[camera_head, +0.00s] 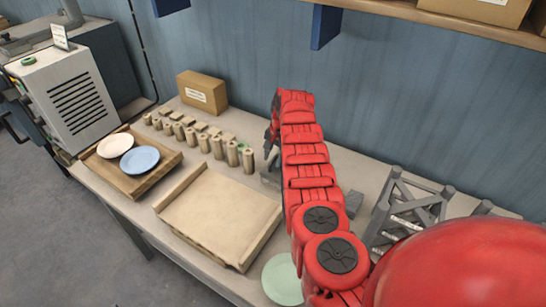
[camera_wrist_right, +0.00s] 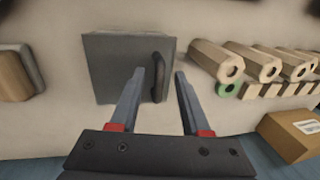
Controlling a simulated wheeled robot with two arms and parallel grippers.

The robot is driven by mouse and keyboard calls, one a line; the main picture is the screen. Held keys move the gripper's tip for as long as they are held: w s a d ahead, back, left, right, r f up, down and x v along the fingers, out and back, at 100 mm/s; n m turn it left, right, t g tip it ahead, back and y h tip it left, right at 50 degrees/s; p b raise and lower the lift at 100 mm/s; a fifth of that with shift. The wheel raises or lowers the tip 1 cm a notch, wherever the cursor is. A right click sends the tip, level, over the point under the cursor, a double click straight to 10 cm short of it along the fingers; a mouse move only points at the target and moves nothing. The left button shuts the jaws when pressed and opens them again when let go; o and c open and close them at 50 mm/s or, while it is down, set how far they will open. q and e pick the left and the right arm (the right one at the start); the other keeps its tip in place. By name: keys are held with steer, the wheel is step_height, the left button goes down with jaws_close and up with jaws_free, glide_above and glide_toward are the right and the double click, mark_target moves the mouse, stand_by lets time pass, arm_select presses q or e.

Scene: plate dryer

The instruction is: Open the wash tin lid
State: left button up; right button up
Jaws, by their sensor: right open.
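The wash tin (camera_wrist_right: 105,75) is a grey square box in the right wrist view, its lid facing the camera and looking closed. A dark upright handle (camera_wrist_right: 158,80) is at its right edge. My right gripper (camera_wrist_right: 160,74) is open, with its two grey fingers on either side of the handle. I cannot tell whether they touch it. In the head view my red right arm hides most of the tin; a grey part (camera_head: 269,179) shows left of the arm. My left gripper is not in view.
Several wooden tubes (camera_head: 217,147) stand left of the tin, near a cardboard box (camera_head: 202,92). An empty wooden tray (camera_head: 220,215) and a tray with white (camera_head: 115,145) and blue plates (camera_head: 140,159) lie further left. A green plate (camera_head: 282,280) is in front; a grey rack (camera_head: 405,215) is right.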

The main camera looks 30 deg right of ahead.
jaws_close()
stand_by(1.4)
